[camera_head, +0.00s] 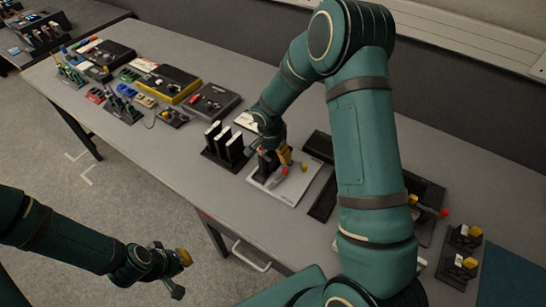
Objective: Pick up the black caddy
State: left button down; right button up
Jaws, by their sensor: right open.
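A black caddy (213,157) with upright slots holding white pieces stands near the middle of the table. I cannot tell whether this or another black holder is the one named. My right gripper (277,158) is open, pointing down just right of it, over a light grey plate (289,193). A black block (264,168) on that plate is partly hidden by the gripper; whether they touch is unclear. My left gripper (180,274) is open and empty, out over the floor in front of the table, well away from the caddy.
The table (170,135) holds black and yellow-edged boxes (170,84) and small coloured parts on the left. Two small black holders with yellow pieces (465,240) stand at the right by a blue mat (508,275). My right arm hides part of the table.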

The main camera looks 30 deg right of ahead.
jog(key=shift+f, duration=0.3)
grip_shut()
jog(key=shift+r, duration=0.15)
